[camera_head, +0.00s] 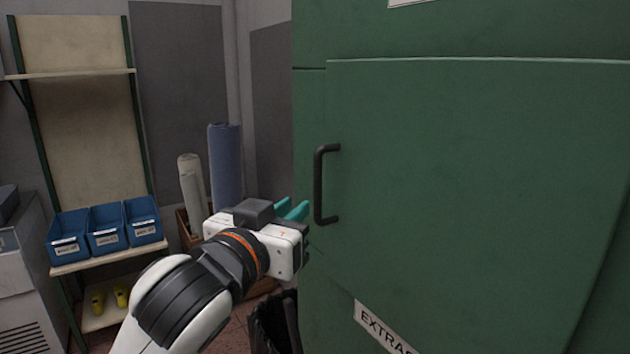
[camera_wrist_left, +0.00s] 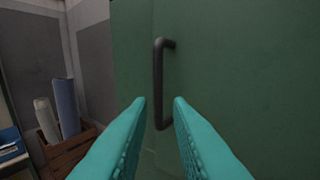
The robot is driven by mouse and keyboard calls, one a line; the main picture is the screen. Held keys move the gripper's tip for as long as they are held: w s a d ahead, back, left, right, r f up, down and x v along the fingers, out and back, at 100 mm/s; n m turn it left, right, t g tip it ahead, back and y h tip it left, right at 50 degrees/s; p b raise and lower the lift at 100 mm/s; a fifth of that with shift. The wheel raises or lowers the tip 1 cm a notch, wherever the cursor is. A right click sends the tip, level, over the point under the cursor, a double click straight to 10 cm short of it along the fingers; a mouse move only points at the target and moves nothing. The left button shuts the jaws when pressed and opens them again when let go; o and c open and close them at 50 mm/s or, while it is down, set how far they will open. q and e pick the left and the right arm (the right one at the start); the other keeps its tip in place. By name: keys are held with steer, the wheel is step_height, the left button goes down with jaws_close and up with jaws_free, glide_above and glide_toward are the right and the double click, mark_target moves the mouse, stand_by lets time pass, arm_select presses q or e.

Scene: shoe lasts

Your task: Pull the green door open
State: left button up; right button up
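The green door (camera_head: 470,180) fills the right half of the head view and looks shut. A black upright bar handle (camera_head: 320,185) is fixed near its left edge. My left gripper (camera_head: 293,211) is just left of the handle, with its teal fingers pointing toward the door. In the left wrist view the fingers (camera_wrist_left: 159,103) are apart and empty. The handle (camera_wrist_left: 159,85) appears between the fingertips and reaches above them; I cannot tell how far beyond the tips it is. My right gripper is not in view.
Three blue bins (camera_head: 107,236) sit on a shelf at the left. Fabric rolls, one blue (camera_head: 226,165) and one pale (camera_head: 191,184), stand in a wooden crate behind my left arm. A dark bin (camera_head: 272,325) stands low beside the green cabinet.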

mark_target(316, 189)
arm_select(q)
steer(key=p+x, duration=0.2)
steer(key=x, duration=0.8)
steer(key=shift+w, duration=0.2)
steer(key=shift+w+f, duration=0.1)
jaws_close()
